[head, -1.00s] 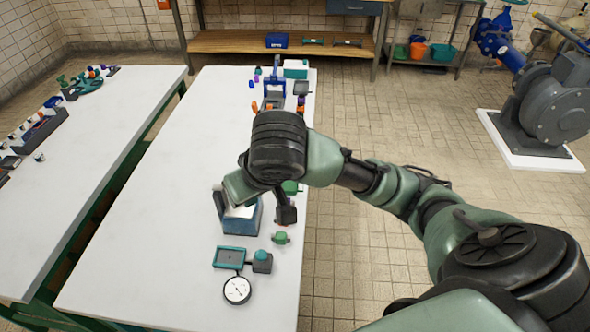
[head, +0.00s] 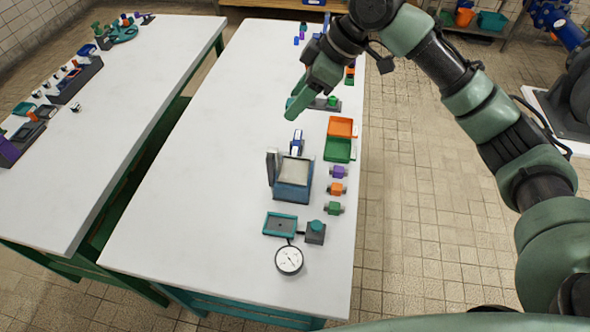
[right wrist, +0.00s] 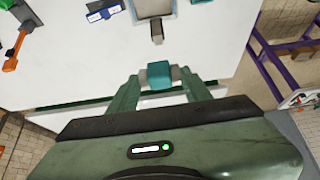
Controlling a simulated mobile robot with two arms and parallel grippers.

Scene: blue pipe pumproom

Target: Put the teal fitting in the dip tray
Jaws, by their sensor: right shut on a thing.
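My right gripper (head: 290,110) is raised over the white table in the head view, past the blue box. In the head view the fitting is largely hidden by the fingers. A shallow teal tray (head: 270,224) with a dark floor lies near the table's front. A blue box (head: 291,192) with a pale inside and an upright flap stands behind it. I cannot tell which is the dip tray. My left gripper is not in view.
Purple (head: 338,172), orange (head: 337,189) and green fittings (head: 334,208) stand along the right edge. Orange (head: 341,127) and green trays (head: 337,150) lie behind them. A round gauge (head: 289,260) is at the front. The table's left half is clear.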

